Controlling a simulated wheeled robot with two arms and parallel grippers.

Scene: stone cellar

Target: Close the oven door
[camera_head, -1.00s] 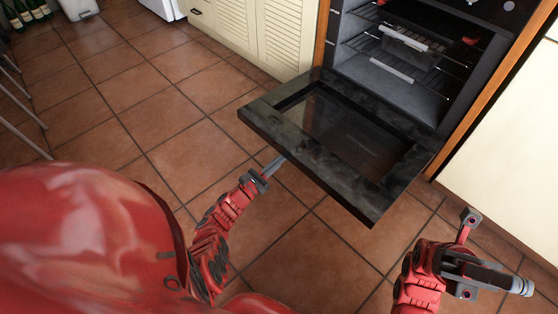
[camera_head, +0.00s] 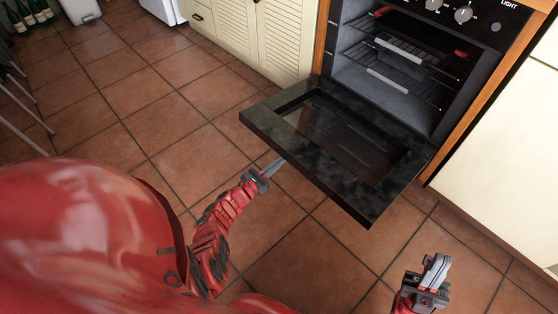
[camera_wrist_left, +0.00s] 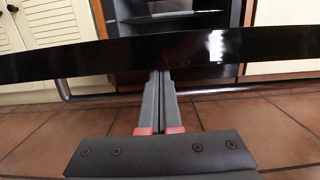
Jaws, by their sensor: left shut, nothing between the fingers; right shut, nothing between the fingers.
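The oven (camera_head: 360,75) is built into wooden-edged cabinetry at the upper right. Its dark door (camera_head: 262,122) is open, folded down to about level, with a glass panel in its middle. My left gripper (camera_head: 277,164) is shut and empty, its fingertips at the door's front left edge, seemingly just under it. In the left wrist view the shut fingers (camera_wrist_left: 161,80) point at the door's dark edge (camera_wrist_left: 210,47), with the tips close below it. I cannot tell whether they touch. My right gripper (camera_head: 436,272) is shut and empty, low at the right, apart from the door.
Wire racks (camera_head: 395,85) show inside the oven. Control knobs (camera_head: 463,14) are above it. Cream cabinets (camera_head: 285,38) stand to the left and a cream panel (camera_head: 495,135) to the right. The tiled floor (camera_head: 150,110) is clear left of the door.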

